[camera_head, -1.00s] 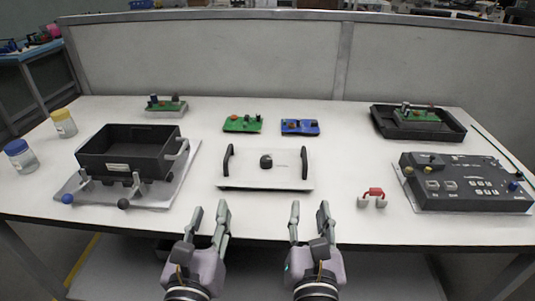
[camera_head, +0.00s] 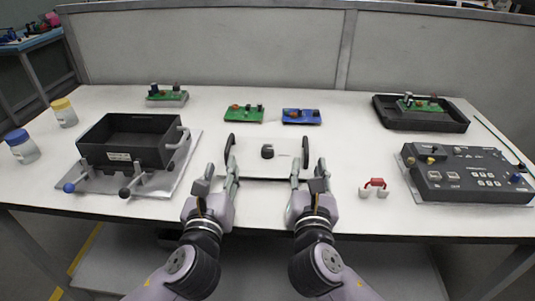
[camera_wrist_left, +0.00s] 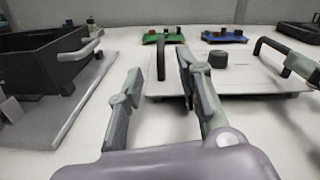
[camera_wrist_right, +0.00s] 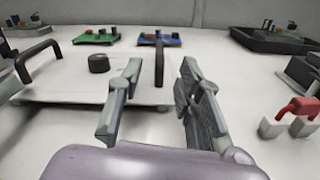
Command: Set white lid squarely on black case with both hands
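The white lid (camera_head: 262,170) lies flat on the table in the middle, with a black knob (camera_head: 267,151) at its centre and a black handle at each side. The open black case (camera_head: 128,157) stands on a grey plate (camera_head: 192,150) to the left, with clamps at its front. My left gripper (camera_head: 220,176) is open at the lid's left handle (camera_wrist_left: 161,60), which shows beyond and between its fingers. My right gripper (camera_head: 308,176) is open at the right handle (camera_wrist_right: 159,62), which shows beyond and between its fingers. Neither gripper visibly holds a handle.
Green (camera_head: 244,114) and blue (camera_head: 301,117) circuit boards lie behind the lid. A red-handled part (camera_head: 374,187) and a dark control box (camera_head: 466,174) are to the right. A black tray (camera_head: 384,112) stands back right. Two jars (camera_head: 64,113) stand far left.

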